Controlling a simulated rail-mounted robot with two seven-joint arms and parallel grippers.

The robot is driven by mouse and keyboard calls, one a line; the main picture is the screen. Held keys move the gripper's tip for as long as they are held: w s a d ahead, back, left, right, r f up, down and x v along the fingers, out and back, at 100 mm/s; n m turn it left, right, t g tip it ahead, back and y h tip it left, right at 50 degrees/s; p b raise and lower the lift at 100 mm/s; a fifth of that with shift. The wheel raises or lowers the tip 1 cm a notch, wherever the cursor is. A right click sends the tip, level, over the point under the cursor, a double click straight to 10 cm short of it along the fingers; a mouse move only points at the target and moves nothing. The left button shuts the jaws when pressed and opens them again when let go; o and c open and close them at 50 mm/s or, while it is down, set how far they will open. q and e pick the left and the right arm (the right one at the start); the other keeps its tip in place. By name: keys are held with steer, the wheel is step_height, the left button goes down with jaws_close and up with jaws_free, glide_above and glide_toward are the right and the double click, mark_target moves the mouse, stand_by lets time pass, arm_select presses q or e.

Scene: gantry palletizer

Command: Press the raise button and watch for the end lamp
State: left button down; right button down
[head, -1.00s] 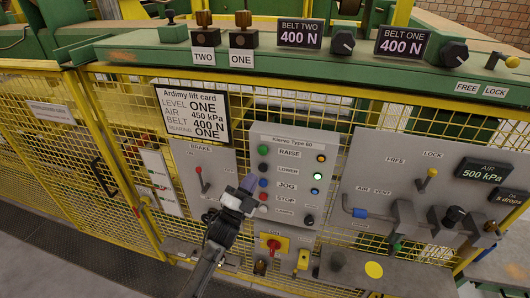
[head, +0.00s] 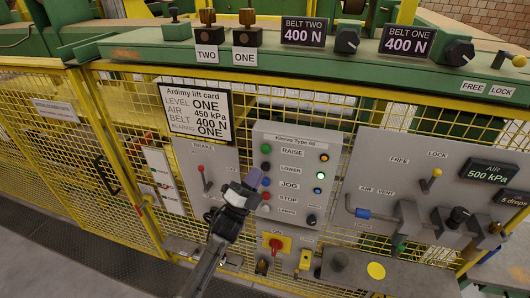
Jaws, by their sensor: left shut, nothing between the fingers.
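The grey control panel (head: 298,140) hangs on the yellow mesh fence. Its left column holds the green button (head: 266,149) beside the RAISE label, a black one (head: 267,166) by LOWER, a blue one (head: 266,182) by JOG and a red one (head: 265,196) by STOP. Which one is the end lamp cannot be read. Contact cannot be told.
The brake lever (head: 202,172) stands left of the panel. The lift card (head: 196,113) hangs above it. A red switch (head: 276,245) sits below. Right is a valve plate with the FREE/LOCK lever (head: 434,177) and a 500 kPa air display (head: 488,173).

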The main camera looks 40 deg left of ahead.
mark_target(265, 150)
arm_select(q)
steer(key=w+a+b, duration=0.2)
steer(key=w+b, duration=0.1)
steer(key=w, duration=0.3)
steer(key=shift+w+a+b, duration=0.35)
steer(key=shift+w+b, duration=0.05)
stand_by(1.9)
steer(key=shift+w+a+b, duration=0.15)
steer(key=shift+w+b, duration=0.2)
steer(key=shift+b, duration=0.05)
